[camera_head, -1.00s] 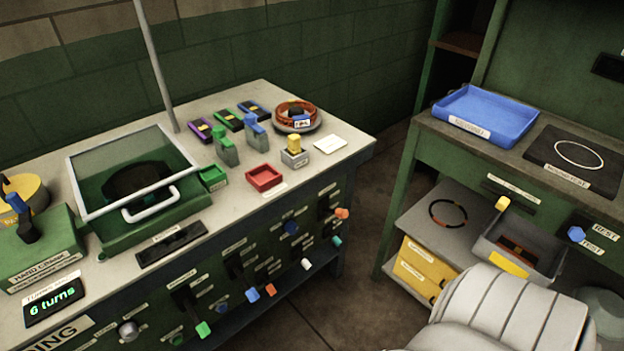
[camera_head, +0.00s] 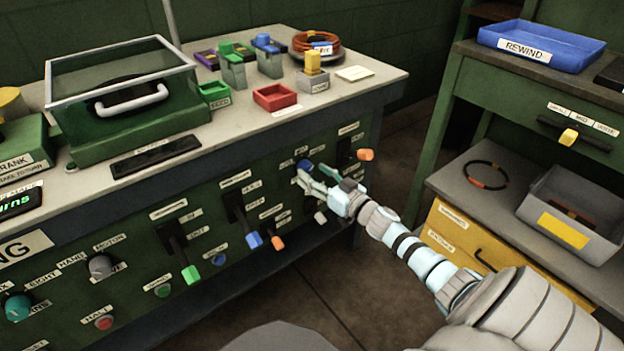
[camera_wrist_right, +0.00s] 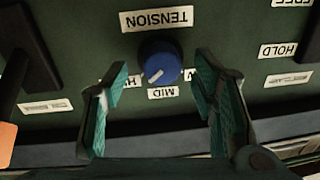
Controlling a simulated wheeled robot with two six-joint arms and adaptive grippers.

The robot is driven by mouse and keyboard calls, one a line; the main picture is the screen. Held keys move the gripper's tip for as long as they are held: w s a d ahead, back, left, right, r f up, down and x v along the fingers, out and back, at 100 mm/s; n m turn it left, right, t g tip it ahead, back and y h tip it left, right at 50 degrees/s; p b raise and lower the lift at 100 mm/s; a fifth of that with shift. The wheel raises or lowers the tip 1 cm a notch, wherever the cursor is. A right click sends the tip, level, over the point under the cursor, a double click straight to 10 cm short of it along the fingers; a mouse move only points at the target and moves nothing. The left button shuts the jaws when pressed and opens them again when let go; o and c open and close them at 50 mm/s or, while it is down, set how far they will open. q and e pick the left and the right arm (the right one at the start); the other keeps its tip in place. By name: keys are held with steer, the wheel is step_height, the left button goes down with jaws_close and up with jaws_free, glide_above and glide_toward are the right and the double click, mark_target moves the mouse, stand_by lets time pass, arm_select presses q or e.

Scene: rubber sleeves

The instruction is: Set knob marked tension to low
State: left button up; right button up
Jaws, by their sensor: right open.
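The blue tension knob (camera_wrist_right: 161,58) sits on the dark green panel in the right wrist view, beside an upside-down TENSION label (camera_wrist_right: 157,19). Its white pointer mark points to the picture's lower left, between the MID label (camera_wrist_right: 162,93) and a partly hidden label starting with H. A finger covers most of the label on the other side. In the head view the knob (camera_head: 304,165) shows just beyond my right fingers. My right gripper (camera_head: 311,178) is open, its teal-padded fingers either side of the knob in the wrist view (camera_wrist_right: 160,82). Contact is not visible. My left gripper is out of view.
An orange-tipped lever (camera_head: 365,154) stands close to the right of the gripper. A blue-tipped lever (camera_head: 253,240) and an orange-tipped one (camera_head: 278,243) are to its left. The bench top (camera_head: 375,84) overhangs the panel. A side table with a blue tray (camera_head: 540,43) stands at right.

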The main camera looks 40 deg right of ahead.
steer(key=shift+w+a, duration=0.15)
steer(key=shift+w, duration=0.6)
steer(key=shift+c, duration=0.4)
steer(key=c, duration=1.1)
